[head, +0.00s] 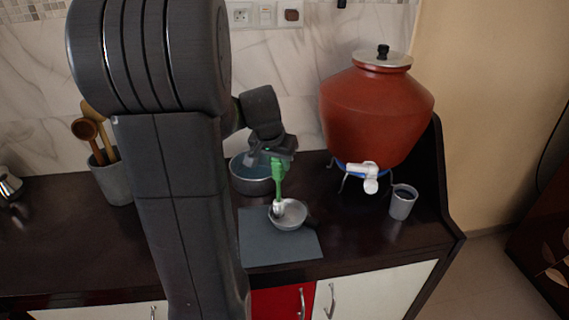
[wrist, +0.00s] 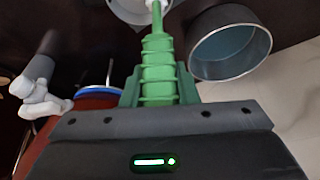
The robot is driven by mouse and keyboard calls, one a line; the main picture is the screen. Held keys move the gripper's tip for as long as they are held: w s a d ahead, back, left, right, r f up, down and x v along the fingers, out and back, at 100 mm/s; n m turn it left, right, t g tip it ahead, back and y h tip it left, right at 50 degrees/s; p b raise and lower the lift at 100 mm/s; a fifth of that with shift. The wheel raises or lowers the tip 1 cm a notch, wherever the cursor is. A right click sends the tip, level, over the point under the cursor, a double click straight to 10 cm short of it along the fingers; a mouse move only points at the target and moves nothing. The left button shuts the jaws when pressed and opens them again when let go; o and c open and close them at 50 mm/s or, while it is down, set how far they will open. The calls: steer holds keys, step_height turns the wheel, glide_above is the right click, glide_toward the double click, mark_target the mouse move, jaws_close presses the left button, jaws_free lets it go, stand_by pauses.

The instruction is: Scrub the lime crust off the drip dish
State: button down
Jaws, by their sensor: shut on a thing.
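My gripper (head: 277,158) is shut on the green handle of a brush (head: 279,178), which points down. The brush's pale head is at the left inside of the drip dish (head: 294,213), a small round grey metal dish; I cannot tell whether it presses on the surface. In the wrist view the ribbed green handle (wrist: 158,65) runs up from between the fingers, and the dish (wrist: 128,10) is cut off at the top edge. The lime crust cannot be made out.
The dish sits on a grey mat (head: 270,250) on the dark counter. A grey pot (head: 250,184) with bluish water stands behind. A red clay dispenser (head: 375,115) with a white tap and a grey cup (head: 402,204) stand right. A utensil crock (head: 112,180) stands left.

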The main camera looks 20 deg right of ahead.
stand_by(0.4)
steer(key=s, duration=0.3)
steer(key=shift+d+b, duration=0.15)
steer(key=shift+b, duration=0.15)
steer(key=shift+s+d, duration=1.25)
steer(key=shift+w+a, duration=1.2)
steer(key=shift+w, duration=0.05)
